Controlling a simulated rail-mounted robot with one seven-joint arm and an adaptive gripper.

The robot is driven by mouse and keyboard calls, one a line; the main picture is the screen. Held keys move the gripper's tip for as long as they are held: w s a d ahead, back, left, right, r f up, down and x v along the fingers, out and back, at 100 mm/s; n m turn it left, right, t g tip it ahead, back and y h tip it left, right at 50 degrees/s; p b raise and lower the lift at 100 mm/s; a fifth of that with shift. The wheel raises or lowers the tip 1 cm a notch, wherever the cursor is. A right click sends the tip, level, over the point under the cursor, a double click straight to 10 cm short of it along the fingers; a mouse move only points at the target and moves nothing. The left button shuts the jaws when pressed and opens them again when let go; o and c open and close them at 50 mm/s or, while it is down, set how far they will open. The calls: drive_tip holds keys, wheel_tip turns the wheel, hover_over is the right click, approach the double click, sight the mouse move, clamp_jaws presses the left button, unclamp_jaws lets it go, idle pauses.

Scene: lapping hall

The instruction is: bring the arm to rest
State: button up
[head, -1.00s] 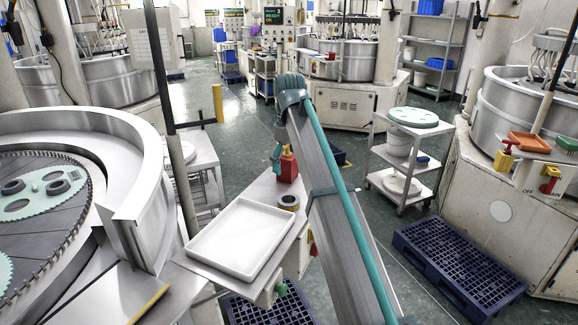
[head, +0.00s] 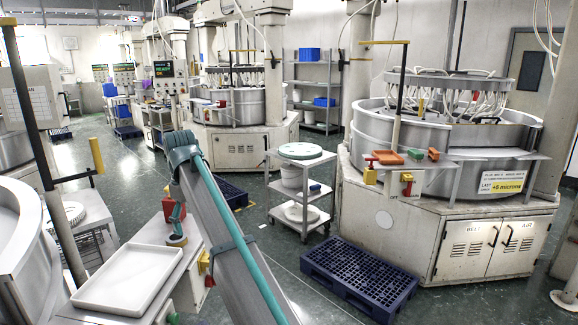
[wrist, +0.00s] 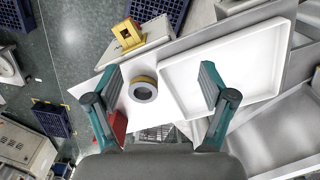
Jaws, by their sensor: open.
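My gripper (wrist: 157,95) shows in the wrist view with its two teal and grey fingers spread wide. Nothing is between the fingertips. Below it, the roll of yellow and grey tape (wrist: 143,89) lies on the side table between the fingers as seen from above. The white tray (wrist: 225,65) lies to the right, partly behind the right finger. The white tray (head: 130,278) is left of the arm.
A white cart (head: 300,190) and a dark blue pallet (head: 355,278) stand to the right on the floor. A large lapping machine (head: 440,180) is at the far right. Green floor lies open between them.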

drive_tip(key=d+f+m+t, duration=0.1)
drive_tip(key=d+f+m, duration=0.15)
drive_tip(key=f, duration=0.75)
drive_tip(key=d+f+m, duration=0.2)
drive_tip(key=d+f, duration=0.2)
drive_tip(key=f, duration=0.7)
drive_tip(key=s+d+f+m, duration=0.1)
drive_tip(key=s+d+f, duration=0.2)
drive_tip(key=d+f, duration=0.35)
drive_tip(key=s+d+f+m+g, duration=0.1)
drive_tip(key=s+d+f, duration=0.25)
drive_tip(key=f, duration=0.65)
drive_tip(key=s+d+f+m, duration=0.1)
drive_tip(key=s+d+f, duration=0.2)
drive_tip(key=d+f, duration=0.35)
drive_tip(key=s+d+f+m+g, duration=0.1)
drive_tip(key=s+d+f, duration=0.6)
drive_tip(key=s+f, duration=0.2)
drive_tip(key=s+d+f+m+g, duration=0.2)
drive_tip(key=s+d+f, duration=0.4)
drive_tip(key=s+f, duration=0.25)
drive_tip(key=s+d+f+m+g, duration=0.1)
drive_tip(key=s+d+f+g, duration=0.1)
drive_tip(key=s, duration=0.9)
drive_tip(key=s+d+f+m+g, duration=0.1)
drive_tip(key=s+d+f, duration=0.3)
drive_tip(key=s, duration=0.8)
drive_tip(key=shift+d+f+g, duration=0.15)
drive_tip(key=shift+d+g, duration=0.25)
drive_tip(key=shift+d, duration=0.8)
